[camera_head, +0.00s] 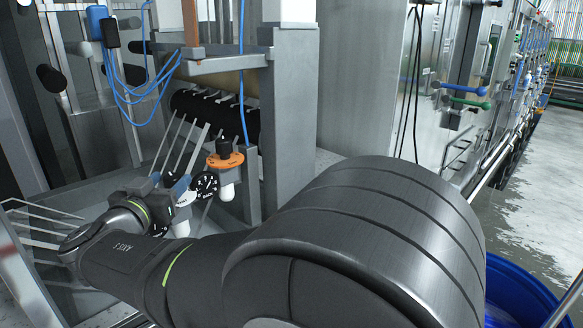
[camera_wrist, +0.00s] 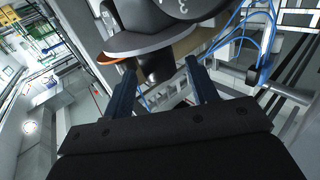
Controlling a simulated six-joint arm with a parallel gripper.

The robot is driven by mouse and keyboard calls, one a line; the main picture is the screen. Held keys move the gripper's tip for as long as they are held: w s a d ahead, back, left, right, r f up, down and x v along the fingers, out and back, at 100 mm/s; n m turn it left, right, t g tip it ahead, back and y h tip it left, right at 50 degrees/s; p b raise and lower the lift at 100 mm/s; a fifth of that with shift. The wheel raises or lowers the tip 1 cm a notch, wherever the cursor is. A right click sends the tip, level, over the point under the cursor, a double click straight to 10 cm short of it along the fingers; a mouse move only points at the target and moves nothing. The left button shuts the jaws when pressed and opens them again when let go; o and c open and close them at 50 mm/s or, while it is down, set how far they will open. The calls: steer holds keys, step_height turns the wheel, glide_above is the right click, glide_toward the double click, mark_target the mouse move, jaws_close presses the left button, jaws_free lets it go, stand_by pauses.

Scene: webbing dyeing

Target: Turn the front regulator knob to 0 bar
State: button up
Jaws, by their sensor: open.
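Two pressure regulators stand beside a grey post in the head view. The farther one (camera_head: 226,160) has an orange ring, a black knob on top and a white bowl below. The nearer one is mostly hidden by my gripper (camera_head: 168,182); its white bowl (camera_head: 180,228) shows below. A black dial gauge (camera_head: 206,185) is right of my gripper. In the wrist view, my gripper (camera_wrist: 161,66) is open, its dark blue fingers on either side of a black knob (camera_wrist: 157,70). I cannot tell whether they touch it. An orange-edged ring (camera_wrist: 119,57) and a dark gauge (camera_wrist: 190,7) are close by.
The grey post (camera_head: 292,120) stands right behind the regulators. Blue cables (camera_head: 150,80) hang at upper left, and a black roller (camera_head: 215,113) lies behind. Metal rods (camera_head: 40,222) stick out at left. A blue tub (camera_head: 515,290) stands at lower right.

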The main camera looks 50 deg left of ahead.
steer(key=shift+x, duration=1.1)
steer(key=c, duration=1)
steer(key=shift+o, duration=0.2)
steer(key=shift+y, duration=0.3)
steer(key=n+g+y, duration=0.3)
steer(key=g, duration=0.1)
steer(key=shift+w+n, duration=0.1)
steer(key=shift+n, duration=0.3)
steer(key=shift+n+g+y, duration=1.2)
steer(key=shift+n+g, duration=0.1)
steer(key=shift+g, duration=0.7)
steer(key=shift+n+g, duration=0.5)
steer(key=shift+g, duration=0.3)
